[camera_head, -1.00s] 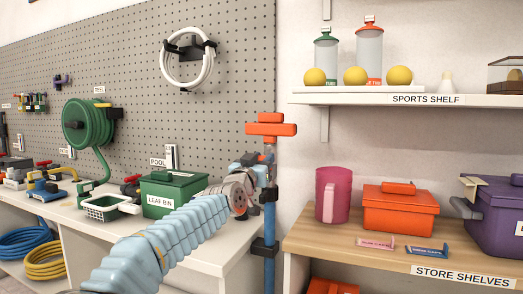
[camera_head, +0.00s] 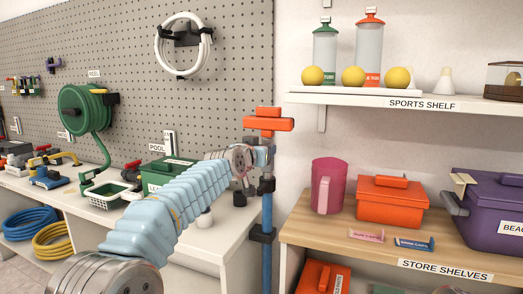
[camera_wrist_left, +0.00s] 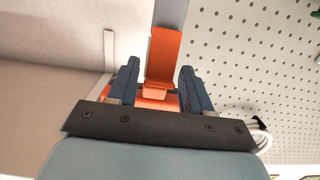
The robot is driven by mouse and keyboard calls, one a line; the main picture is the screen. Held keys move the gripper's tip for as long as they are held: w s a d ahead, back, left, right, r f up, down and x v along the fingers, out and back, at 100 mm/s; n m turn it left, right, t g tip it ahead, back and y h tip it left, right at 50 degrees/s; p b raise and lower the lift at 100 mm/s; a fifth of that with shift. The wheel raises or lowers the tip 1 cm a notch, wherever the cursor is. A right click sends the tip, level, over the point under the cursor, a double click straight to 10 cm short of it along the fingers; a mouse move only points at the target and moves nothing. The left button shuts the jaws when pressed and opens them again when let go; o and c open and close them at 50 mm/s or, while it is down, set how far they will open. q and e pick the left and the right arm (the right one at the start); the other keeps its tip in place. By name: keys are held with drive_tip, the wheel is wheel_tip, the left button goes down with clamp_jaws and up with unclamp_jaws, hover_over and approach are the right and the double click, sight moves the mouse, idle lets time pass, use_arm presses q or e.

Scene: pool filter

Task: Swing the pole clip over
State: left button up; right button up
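The orange pole clip (camera_head: 268,124) is at the top of the upright blue pole (camera_head: 267,212), by the pegboard's right edge. My left gripper (camera_head: 265,155) is just below the orange crosspiece, beside the pole's top. In the left wrist view, its two dark fingers (camera_wrist_left: 158,88) are apart, with an orange upright piece (camera_wrist_left: 163,55) between them and an orange crosspiece behind. I see a gap at the left finger; contact at the right finger is unclear. My right gripper is not in view.
Black brackets (camera_head: 262,235) sit on the pole. The green leaf bin (camera_head: 160,173) stands on the white bench to the left. The store shelves (camera_head: 330,232) to the right hold a pink pitcher (camera_head: 328,186) and an orange box (camera_head: 391,200). The sports shelf (camera_head: 420,98) is above.

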use_arm(q)
drive_tip(key=shift+o, duration=0.4)
drive_tip(key=shift+s, duration=0.1)
drive_tip(key=b+v, duration=0.5)
drive_tip(key=v, duration=0.8)
drive_tip(key=shift+s, duration=0.3)
drive_tip(key=shift+a, duration=0.15)
